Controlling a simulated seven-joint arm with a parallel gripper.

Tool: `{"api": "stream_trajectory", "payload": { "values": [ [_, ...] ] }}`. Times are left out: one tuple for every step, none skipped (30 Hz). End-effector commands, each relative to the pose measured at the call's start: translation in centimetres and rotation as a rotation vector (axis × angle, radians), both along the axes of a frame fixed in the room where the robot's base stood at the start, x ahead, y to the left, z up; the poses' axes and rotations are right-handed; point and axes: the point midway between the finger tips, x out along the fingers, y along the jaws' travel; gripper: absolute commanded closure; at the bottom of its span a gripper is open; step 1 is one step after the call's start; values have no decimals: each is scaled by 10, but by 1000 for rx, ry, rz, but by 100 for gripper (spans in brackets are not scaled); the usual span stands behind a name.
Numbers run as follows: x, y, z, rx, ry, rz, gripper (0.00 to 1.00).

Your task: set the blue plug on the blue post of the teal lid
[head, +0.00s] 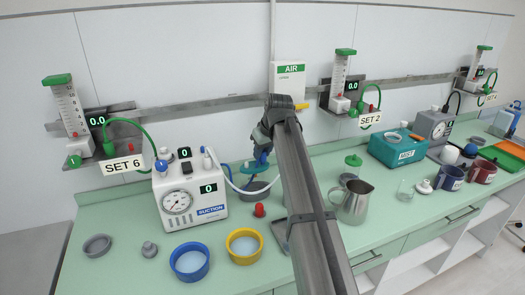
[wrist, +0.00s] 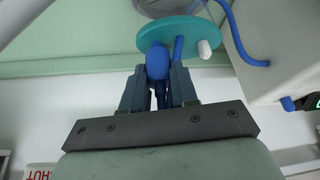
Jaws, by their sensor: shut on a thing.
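My gripper (head: 262,140) is shut on the blue plug (wrist: 157,62), whose rounded blue end shows between the fingers (wrist: 158,88) in the wrist view. The teal lid (wrist: 205,29) is just beyond it, on a grey jar (wrist: 160,6). The lid carries a blue post (wrist: 178,48) and a white post (wrist: 205,49). In the wrist view the plug overlaps the lid's edge, left of the blue post and apart from it. In the head view my arm partly hides the jar (head: 258,186) and lid; the plug (head: 262,158) shows below the gripper. The height gap cannot be told.
The suction unit (head: 190,195) stands left of the jar, with a clear tube (head: 226,175) running towards it. A red cap (head: 259,210), a blue-rimmed dish (head: 189,261) and a yellow-rimmed dish (head: 245,246) lie in front. A steel jug (head: 352,202) stands right of my arm.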

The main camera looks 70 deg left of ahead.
Motion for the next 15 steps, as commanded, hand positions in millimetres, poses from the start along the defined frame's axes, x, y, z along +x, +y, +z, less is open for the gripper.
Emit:
{"api": "stream_trajectory", "payload": {
  "values": [
    [0, 0, -1, 0, 0, 0, 100],
    [0, 0, -2, 0, 0, 0, 100],
    [0, 0, -3, 0, 0, 0, 100],
    [0, 0, -3, 0, 0, 0, 100],
    [0, 0, -4, 0, 0, 0, 100],
    [0, 0, -5, 0, 0, 0, 100],
    [0, 0, -5, 0, 0, 0, 100],
    [0, 0, -6, 0, 0, 0, 100],
    [0, 0, -7, 0, 0, 0, 100],
    [0, 0, -7, 0, 0, 0, 100],
    [0, 0, -8, 0, 0, 0, 100],
    [0, 0, -8, 0, 0, 0, 100],
    [0, 0, -9, 0, 0, 0, 100],
    [0, 0, -10, 0, 0, 0, 100],
    [0, 0, -10, 0, 0, 0, 100]
  ]
}}
